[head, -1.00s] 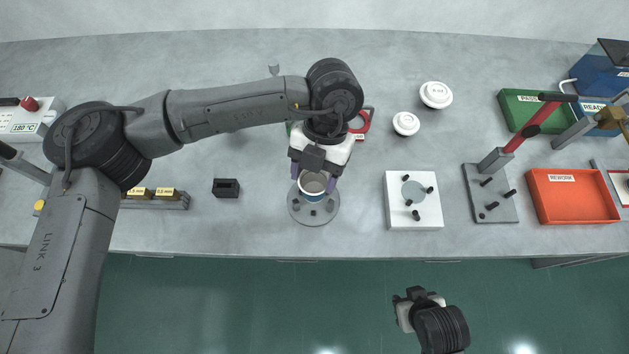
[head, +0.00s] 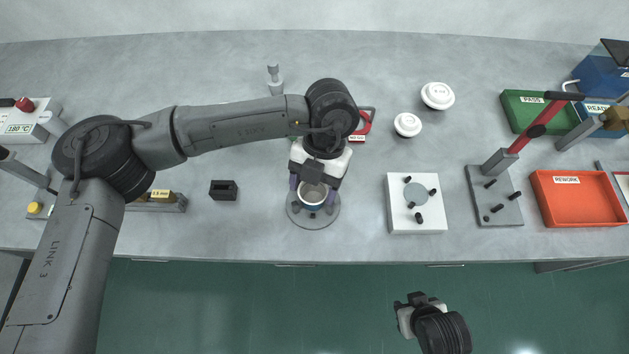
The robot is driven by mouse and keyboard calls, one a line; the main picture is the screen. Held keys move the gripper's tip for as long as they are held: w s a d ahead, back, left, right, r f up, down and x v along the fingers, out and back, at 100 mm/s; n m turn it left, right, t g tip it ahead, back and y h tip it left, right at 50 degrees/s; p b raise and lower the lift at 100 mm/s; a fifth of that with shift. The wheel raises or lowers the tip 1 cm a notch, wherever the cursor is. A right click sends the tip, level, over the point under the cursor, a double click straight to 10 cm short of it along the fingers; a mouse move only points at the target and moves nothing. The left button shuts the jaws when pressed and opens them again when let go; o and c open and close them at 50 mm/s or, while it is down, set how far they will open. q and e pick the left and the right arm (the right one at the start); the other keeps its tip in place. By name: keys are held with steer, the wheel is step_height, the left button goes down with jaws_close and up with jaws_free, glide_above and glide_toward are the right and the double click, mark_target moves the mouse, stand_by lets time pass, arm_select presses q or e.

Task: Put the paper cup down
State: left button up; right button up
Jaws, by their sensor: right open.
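The paper cup (head: 312,194), white inside with a blue band on its side, is upright at the round grey plate (head: 331,219) near the front of the bench. My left gripper (head: 313,190) comes from behind, its purple fingers on either side of the cup and shut on it. Whether the cup's base touches the plate cannot be told from above. My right gripper (head: 415,301) is open and empty, over the green floor in front of the bench.
A white block with black pegs (head: 400,222) and a grey plate with a red lever (head: 477,211) stand to the right. An orange REWORK tray (head: 575,205) lies further right. A small black block (head: 224,190) is to the left. Two white round pieces (head: 437,96) (head: 407,124) lie behind.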

arm_select(q)
steer(key=o, duration=0.3)
steer(key=shift+r, duration=0.35)
steer(key=p+v, duration=0.3)
steer(key=v, duration=0.8)
steer(key=shift+w+r, duration=0.2)
steer(key=shift+r, duration=0.1)
